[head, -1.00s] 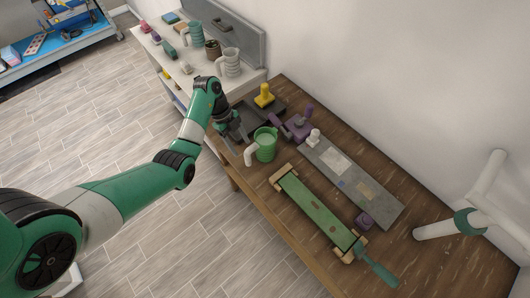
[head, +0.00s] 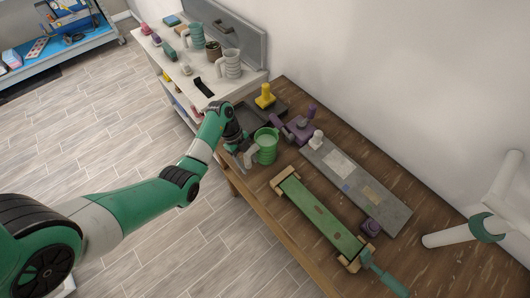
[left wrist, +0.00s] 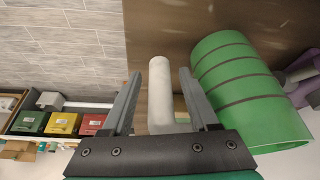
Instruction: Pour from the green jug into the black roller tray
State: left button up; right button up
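The green jug (head: 266,147) stands upright on the brown wooden bench top, its pale handle (head: 250,157) toward the left. The black roller tray (head: 252,116) lies just behind the jug, partly hidden by my arm. My left gripper (head: 243,156) is at the handle side of the jug. In the left wrist view my left gripper (left wrist: 160,98) is open, with its fingers on either side of the pale handle (left wrist: 160,90); a gap shows beside each finger. The ribbed green jug (left wrist: 250,92) fills the right of that view. My right gripper is not in view.
A yellow-handled tool (head: 265,97) and purple tools (head: 301,128) sit near the tray. A grey board (head: 355,185) and a green plank (head: 319,213) lie in front. A white rack (head: 190,66) with mugs stands behind. The floor (head: 120,130) to the left is clear.

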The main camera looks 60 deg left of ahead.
pick_arm(q)
grip_shut()
dwell(1.2)
